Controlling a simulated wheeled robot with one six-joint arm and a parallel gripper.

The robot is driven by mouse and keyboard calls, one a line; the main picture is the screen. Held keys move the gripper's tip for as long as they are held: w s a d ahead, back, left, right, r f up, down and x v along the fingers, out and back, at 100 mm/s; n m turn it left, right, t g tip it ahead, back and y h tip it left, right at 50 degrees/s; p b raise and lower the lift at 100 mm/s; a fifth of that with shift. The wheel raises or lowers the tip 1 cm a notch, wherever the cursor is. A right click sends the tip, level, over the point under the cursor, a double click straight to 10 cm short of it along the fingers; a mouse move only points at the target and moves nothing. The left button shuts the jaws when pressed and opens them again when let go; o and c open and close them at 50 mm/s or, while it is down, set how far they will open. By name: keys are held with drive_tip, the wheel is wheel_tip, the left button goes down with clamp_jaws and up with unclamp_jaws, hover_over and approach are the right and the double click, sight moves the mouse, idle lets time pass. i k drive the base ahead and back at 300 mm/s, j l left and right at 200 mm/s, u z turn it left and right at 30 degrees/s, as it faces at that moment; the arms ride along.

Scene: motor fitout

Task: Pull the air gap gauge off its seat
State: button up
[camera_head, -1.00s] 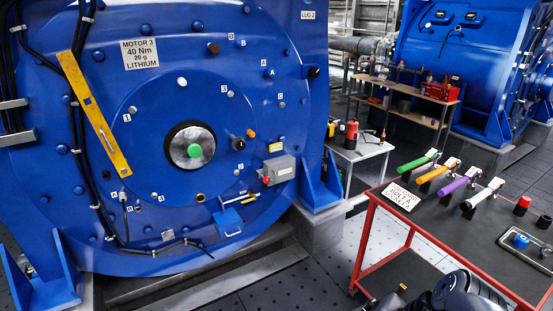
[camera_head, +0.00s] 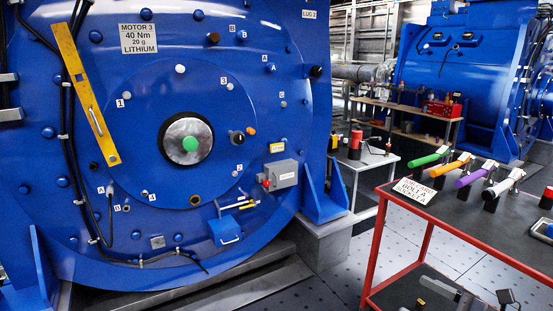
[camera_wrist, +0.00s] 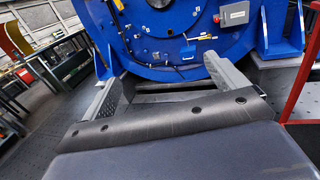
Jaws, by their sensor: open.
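No part on the blue motor face (camera_head: 190,90) carries a label that I can read as the air gap gauge, so I cannot tell which it is. A long yellow bar with a metal handle (camera_head: 72,70) slants across the upper left. A small rod-like tool with yellow parts (camera_head: 240,204) sits above a blue box with a handle (camera_head: 225,231), low on the right. It also shows in the wrist view (camera_wrist: 207,38). My gripper (camera_wrist: 163,72) is open and empty, its two grey fingers pointing toward the motor's lower part, apart from it.
A red-framed trolley (camera_head: 405,238) with several coloured-handled tools stands at right. A grey box with a red knob (camera_head: 280,175) is on the motor's right side. Black cables (camera_head: 76,150) run down its left. Open floor (camera_head: 320,262) lies between motor and trolley.

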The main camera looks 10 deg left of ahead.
sight(274, 147)
drive_tip(key=i+j, duration=0.4)
drive_tip(key=i+j+z, duration=0.15)
drive_tip(key=i+j, duration=0.6)
drive_tip(key=i+j+z, duration=0.1)
drive_tip(key=i+j, duration=0.25)
drive_tip(key=i+j+z, duration=0.1)
drive_tip(key=i+j, duration=0.25)
drive_tip(key=j, duration=0.2)
drive_tip(key=i+j, duration=0.35)
drive_tip(key=j, duration=0.15)
drive_tip(key=i+j+z, duration=0.15)
drive_tip(key=i+j, duration=0.2)
drive_tip(key=j, duration=0.15)
